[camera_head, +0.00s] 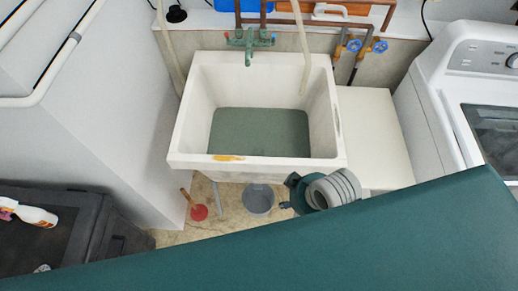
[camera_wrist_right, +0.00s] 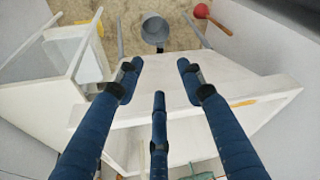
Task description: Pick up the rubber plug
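My right gripper (camera_head: 297,192) is in front of the sink's front right corner, partly hidden by my own wrist. In the wrist view its blue fingers (camera_wrist_right: 158,76) are spread and empty, with the sink's white front beyond them. My left gripper is not in view.
A green tap (camera_head: 248,45) stands at the sink's back edge. A grey bucket (camera_head: 258,198) and a red plunger (camera_head: 198,212) are on the floor below. A white side surface (camera_head: 372,135) and a washing machine (camera_head: 470,80) are at the right. A dark cabinet (camera_head: 60,235) is at lower left.

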